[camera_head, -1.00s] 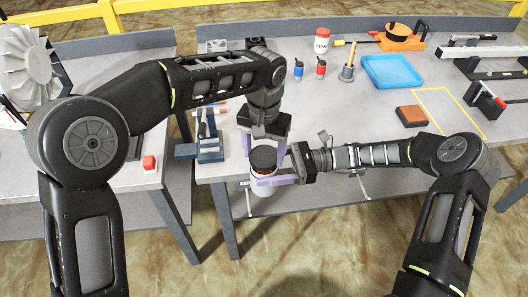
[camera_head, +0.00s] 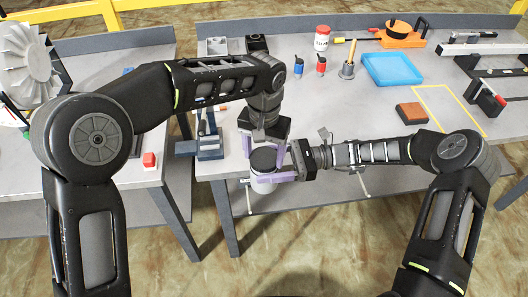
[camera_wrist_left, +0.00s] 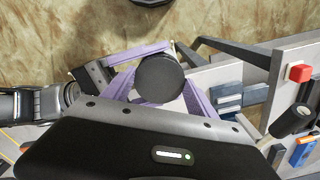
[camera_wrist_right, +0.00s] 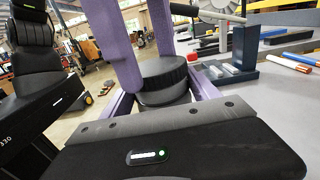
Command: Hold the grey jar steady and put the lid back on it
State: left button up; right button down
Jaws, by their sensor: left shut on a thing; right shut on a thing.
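The grey jar (camera_head: 262,186) is upright beyond the table's front edge, held from the right by my right gripper (camera_head: 274,179), whose purple fingers are shut around its body. The black round lid (camera_head: 263,159) is directly over the jar's mouth, between the purple fingers of my left gripper (camera_head: 264,150), which reaches down from above and is shut on it. The lid's top faces the left wrist view (camera_wrist_left: 160,78) and covers the jar there. In the right wrist view the lid (camera_wrist_right: 164,70) is close above the jar's top; I cannot tell whether it is fully seated.
A blue-grey fixture (camera_head: 209,145) stands on the table just left of the grippers. The table between the block and my right arm is clear.

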pick_arm(q)
jog(key=shift+f, duration=0.45)
dwell(0.5)
jog(key=shift+a+f, duration=0.1)
jog(key=shift+f, duration=0.3)
jog(key=c, duration=0.6)
jog(key=o, duration=1.9)
jog(key=shift+r, duration=0.1)
jog(key=shift+r, duration=2.3)
jog(key=shift+c, duration=0.3)
